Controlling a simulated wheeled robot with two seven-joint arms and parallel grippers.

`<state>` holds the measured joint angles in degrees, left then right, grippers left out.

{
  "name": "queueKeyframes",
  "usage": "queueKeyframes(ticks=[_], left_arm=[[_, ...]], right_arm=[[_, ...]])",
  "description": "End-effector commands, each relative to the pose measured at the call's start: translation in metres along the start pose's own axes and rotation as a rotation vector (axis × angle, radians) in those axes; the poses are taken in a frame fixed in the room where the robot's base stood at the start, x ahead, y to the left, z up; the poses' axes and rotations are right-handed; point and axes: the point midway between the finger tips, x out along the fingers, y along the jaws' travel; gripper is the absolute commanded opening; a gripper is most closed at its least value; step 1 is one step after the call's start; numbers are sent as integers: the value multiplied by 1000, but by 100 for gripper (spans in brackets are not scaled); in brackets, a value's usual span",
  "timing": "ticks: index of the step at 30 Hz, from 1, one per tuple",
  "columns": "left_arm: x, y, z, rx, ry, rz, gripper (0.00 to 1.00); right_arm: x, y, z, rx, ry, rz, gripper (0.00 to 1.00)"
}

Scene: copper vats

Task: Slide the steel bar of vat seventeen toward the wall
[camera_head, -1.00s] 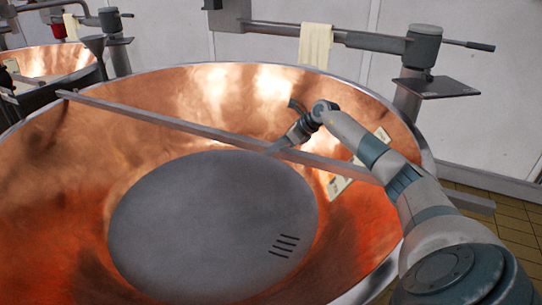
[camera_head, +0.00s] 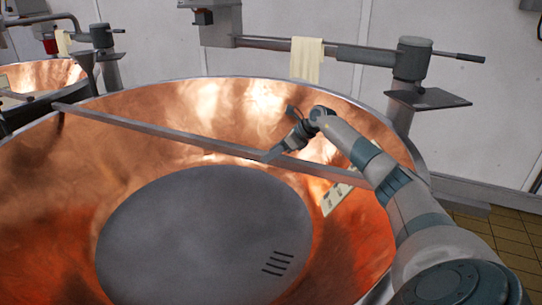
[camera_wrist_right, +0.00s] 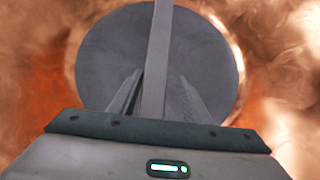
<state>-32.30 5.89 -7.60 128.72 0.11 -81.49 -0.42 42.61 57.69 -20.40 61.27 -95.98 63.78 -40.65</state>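The steel bar (camera_head: 150,130) lies across the copper vat (camera_head: 45,185). My left gripper is not in view.
A grey disc (camera_head: 200,240) with slots forms the vat's bottom. Behind the rim, a metal arm with a cream cloth (camera_head: 307,60) and a small shelf (camera_head: 428,99) stand before the white wall (camera_head: 290,25). Another copper vat (camera_head: 45,75) is at the back left.

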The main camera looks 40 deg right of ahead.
Motion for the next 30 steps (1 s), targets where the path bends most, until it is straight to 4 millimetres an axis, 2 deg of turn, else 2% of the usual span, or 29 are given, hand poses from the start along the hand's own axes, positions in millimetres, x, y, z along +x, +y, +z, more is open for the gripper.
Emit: queueKeyframes(ticks=[10,16,23,30], left_arm=[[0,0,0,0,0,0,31],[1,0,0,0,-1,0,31],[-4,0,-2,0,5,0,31],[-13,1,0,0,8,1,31]], right_arm=[[2,3,-1,0,4,7,47],[-7,3,-2,-2,4,7,47],[-39,2,-3,-2,5,6,47],[-87,1,-3,-2,7,4,47]])
